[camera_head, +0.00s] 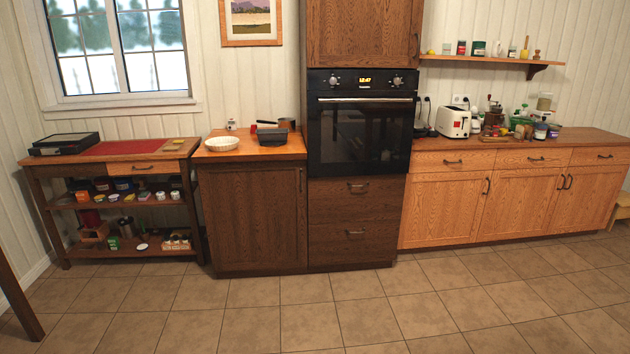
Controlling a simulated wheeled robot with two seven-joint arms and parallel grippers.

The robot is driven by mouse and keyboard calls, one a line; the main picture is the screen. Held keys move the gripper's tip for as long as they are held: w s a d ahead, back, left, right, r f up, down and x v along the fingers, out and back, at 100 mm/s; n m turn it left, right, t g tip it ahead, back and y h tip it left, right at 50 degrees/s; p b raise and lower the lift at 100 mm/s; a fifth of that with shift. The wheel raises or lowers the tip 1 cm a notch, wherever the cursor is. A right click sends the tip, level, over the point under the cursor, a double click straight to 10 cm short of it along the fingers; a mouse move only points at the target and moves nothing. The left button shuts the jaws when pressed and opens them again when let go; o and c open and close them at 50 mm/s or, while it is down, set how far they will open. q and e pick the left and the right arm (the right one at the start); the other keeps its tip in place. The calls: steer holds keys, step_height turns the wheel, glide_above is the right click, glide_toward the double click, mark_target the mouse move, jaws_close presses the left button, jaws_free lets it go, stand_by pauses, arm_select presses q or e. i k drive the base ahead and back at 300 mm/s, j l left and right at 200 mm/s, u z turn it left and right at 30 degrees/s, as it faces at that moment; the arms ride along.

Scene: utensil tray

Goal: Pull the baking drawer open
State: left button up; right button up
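Two dark wood drawers sit under the black oven (362,135). The upper drawer (330,199) and the lower drawer (330,245) each have a metal handle on the front, and both are shut. Three light wood drawers run along the top of the right counter: the left one (425,161), the middle one (510,158) and the right one (588,157), all shut. A small light drawer (125,170) is under the left worktable's top. No label shows which is the baking drawer. Neither of my grippers is in view.
The tiled floor (240,320) in front of the cabinets is clear. A dark wooden leg (18,300) stands at the near left. A white dish (222,143) and a dark pan (283,146) sit on the cabinet left of the oven. A toaster (453,122) and several kitchen items crowd the right counter.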

mark_target(379, 197)
steer(key=i, duration=2.25)
steer(key=i+z, duration=0.15)
steer(key=i, duration=0.3)
steer(key=i+j+z, duration=0.1)
steer(key=i, duration=0.4)
steer(key=i+j+z, duration=0.15)
steer(key=i, duration=0.3)
steer(key=i+j+z, duration=0.15)
steer(key=i, duration=0.3)
